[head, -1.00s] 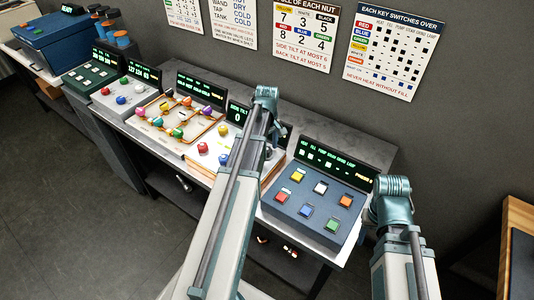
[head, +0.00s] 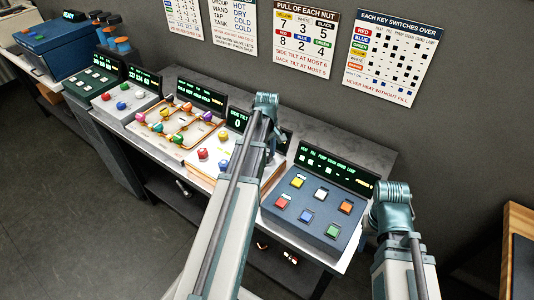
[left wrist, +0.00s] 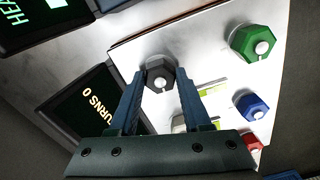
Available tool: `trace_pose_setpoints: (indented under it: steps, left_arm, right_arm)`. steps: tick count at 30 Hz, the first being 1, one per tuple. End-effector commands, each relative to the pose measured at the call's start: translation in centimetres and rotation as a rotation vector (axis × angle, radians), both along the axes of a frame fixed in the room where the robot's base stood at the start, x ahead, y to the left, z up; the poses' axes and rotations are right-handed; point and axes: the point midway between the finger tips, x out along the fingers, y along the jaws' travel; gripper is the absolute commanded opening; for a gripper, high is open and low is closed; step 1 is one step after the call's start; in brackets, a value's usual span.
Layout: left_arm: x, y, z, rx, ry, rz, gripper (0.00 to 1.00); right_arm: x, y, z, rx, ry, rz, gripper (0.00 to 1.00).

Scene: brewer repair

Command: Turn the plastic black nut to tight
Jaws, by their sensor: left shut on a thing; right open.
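The black nut (left wrist: 158,77) is a dark hexagon with a light centre, on a pale panel (left wrist: 215,65) in the left wrist view. My left gripper (left wrist: 160,72) has one finger on each side of it and is shut on it. In the head view my left arm hides the nut and most of the gripper. A dark display (left wrist: 85,107) beside the panel reads "TURNS 0". My right arm shows at the right of the head view, but its gripper is not visible.
Green (left wrist: 257,43), blue (left wrist: 251,105) and red (left wrist: 248,140) nuts stand on the same panel. A blue key box (head: 313,205) with coloured keys sits right of my left arm. A pipe board (head: 182,125) lies to the left. A wooden-edged surface (head: 519,225) is at far right.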

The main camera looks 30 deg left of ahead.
Motion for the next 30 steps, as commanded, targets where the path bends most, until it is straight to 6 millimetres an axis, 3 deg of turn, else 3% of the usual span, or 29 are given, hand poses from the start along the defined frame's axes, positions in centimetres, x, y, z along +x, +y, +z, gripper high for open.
trace_pose_setpoints:
  steps: [8, 30]
  left_arm:
    - [-0.03, 0.01, -0.01, 0.0, 0.0, -0.154, 0.0]
    - [-0.11, 0.11, -0.01, 0.0, 0.0, -0.853, 0.0]
  right_arm:
    - [0.0, 0.0, -0.01, 0.0, 0.0, 0.0, 0.5]
    - [0.0, 0.0, -0.01, 0.0, 0.0, 0.0, 0.5]
